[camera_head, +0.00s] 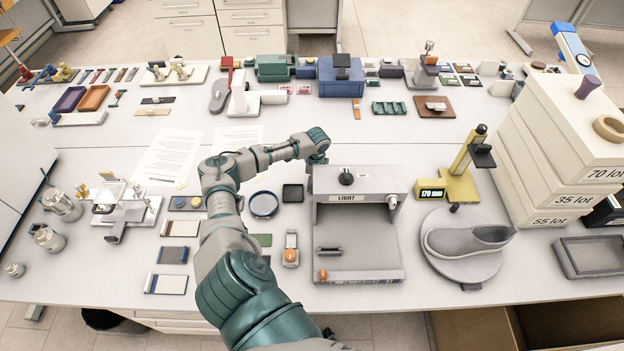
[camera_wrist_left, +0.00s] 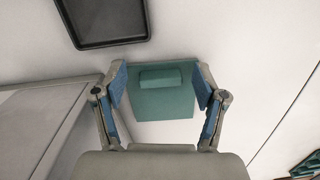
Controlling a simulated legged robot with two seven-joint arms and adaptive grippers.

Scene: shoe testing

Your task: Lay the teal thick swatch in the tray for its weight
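In the left wrist view, a teal piece (camera_wrist_left: 160,103) with a raised teal block, likely the thick swatch, lies between the two blue-padded fingers of my left gripper (camera_wrist_left: 160,82). The fingers are spread at its side edges; no firm grip shows. In the head view my left gripper (camera_head: 318,146) hangs behind the light box and hides the teal piece. A small black tray (camera_head: 293,193) lies left of the light box; it also shows in the left wrist view (camera_wrist_left: 106,42). A weighing device (camera_head: 120,212) stands at the left. My right gripper is not in view.
The light box (camera_head: 360,258) stands close to my gripper. A round blue dish (camera_head: 263,205) and several swatch cards (camera_head: 180,228) lie around my arm. A grey shoe (camera_head: 465,240) is at the right.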

